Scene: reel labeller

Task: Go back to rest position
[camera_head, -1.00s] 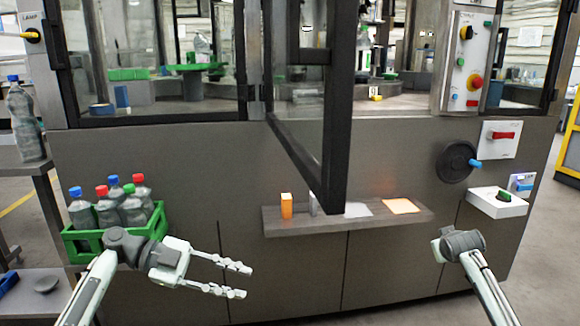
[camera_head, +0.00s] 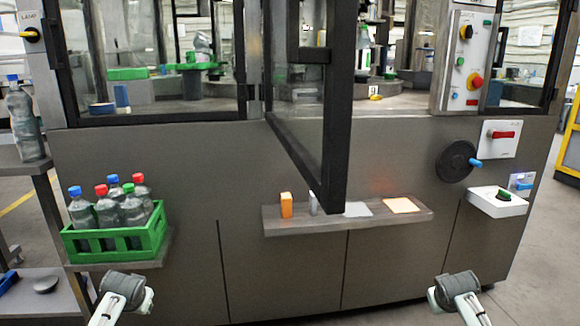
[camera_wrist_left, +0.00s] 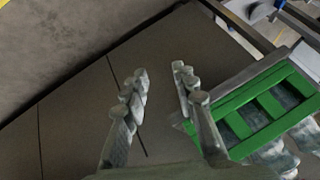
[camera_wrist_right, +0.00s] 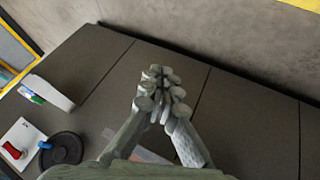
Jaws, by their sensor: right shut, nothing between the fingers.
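My left gripper (camera_wrist_left: 158,75) shows in the left wrist view with its fingers apart and nothing between them. It is in front of the grey machine panel, with the green crate to its right in that view. My right gripper (camera_wrist_right: 160,80) shows in the right wrist view with its fingertips together and empty, in front of the same panel. In the head view only my two wrists show at the bottom edge, one on the left and one on the right; the fingers are hidden there.
A green crate (camera_head: 110,245) of bottles stands on a ledge at the left. A small shelf (camera_head: 290,228) holds an orange box (camera_head: 286,205). An open door frame (camera_head: 333,120) juts out above it. A black handwheel (camera_head: 456,162) is on the right. The lower middle is clear.

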